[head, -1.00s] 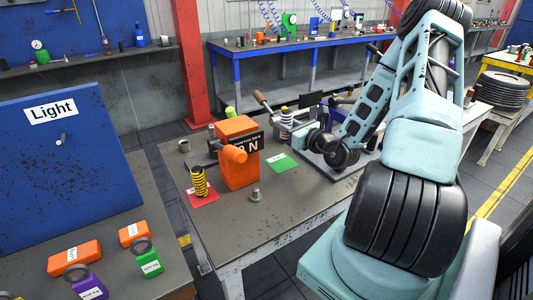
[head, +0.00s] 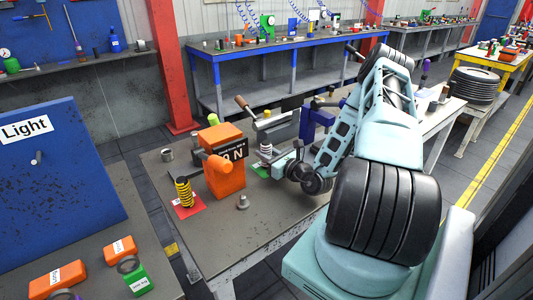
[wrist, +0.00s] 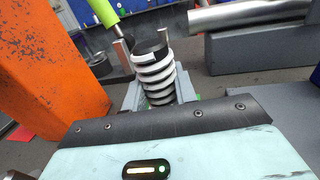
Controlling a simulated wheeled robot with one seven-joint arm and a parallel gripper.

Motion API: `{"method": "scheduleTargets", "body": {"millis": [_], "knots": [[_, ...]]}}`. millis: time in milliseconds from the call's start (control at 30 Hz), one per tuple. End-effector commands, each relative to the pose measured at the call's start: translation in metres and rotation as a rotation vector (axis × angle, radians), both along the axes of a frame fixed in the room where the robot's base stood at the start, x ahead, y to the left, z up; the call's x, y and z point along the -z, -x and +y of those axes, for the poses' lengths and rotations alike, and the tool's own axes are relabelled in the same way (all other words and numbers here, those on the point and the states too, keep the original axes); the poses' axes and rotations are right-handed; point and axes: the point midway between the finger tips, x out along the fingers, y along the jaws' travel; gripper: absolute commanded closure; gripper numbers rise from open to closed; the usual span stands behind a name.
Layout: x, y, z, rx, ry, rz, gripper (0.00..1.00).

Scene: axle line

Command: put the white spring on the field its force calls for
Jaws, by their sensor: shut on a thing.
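The white spring (head: 265,147), dark-topped with white coils, is upright between the fingers of my gripper (head: 272,160). In the wrist view the spring (wrist: 155,78) stands between the grey fingers, which are shut on it. The green field (head: 261,172) is just below the spring and partly hidden by my gripper; I cannot tell whether the spring touches it. The red field (head: 189,212) lies at the left with a yellow spring (head: 184,192) on it. An orange force tester (head: 223,170) stands between the two fields; its display (head: 234,152) is only partly readable, ending in "0 N".
A small metal weight-like piece (head: 243,202) stands in front of the tester. A grey cup (head: 167,155) is at the back left. A bench device with a wooden-handled lever (head: 244,104) is behind the spring. The table's (head: 255,230) front is mostly clear.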

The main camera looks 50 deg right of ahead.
Motion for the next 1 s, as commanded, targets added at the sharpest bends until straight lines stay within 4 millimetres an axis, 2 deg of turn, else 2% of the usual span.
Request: {"method": "scheduleTargets", "body": {"millis": [433, 467, 500, 533, 867, 1000], "knots": [[0.007, 0.000, 0.000, 0.000, 0.000, -0.001, 1.00], [0.006, 0.000, 0.000, 0.000, 0.000, -0.001, 0.64], [0.005, 0.000, 0.000, 0.000, 0.000, -0.001, 0.53], [0.005, 0.000, 0.000, 0.000, 0.000, 0.000, 0.51], [0.001, 0.000, 0.000, 0.000, 0.000, -0.001, 0.51], [0.004, 0.017, 0.001, 0.003, 0.000, 0.001, 0.51]]}}
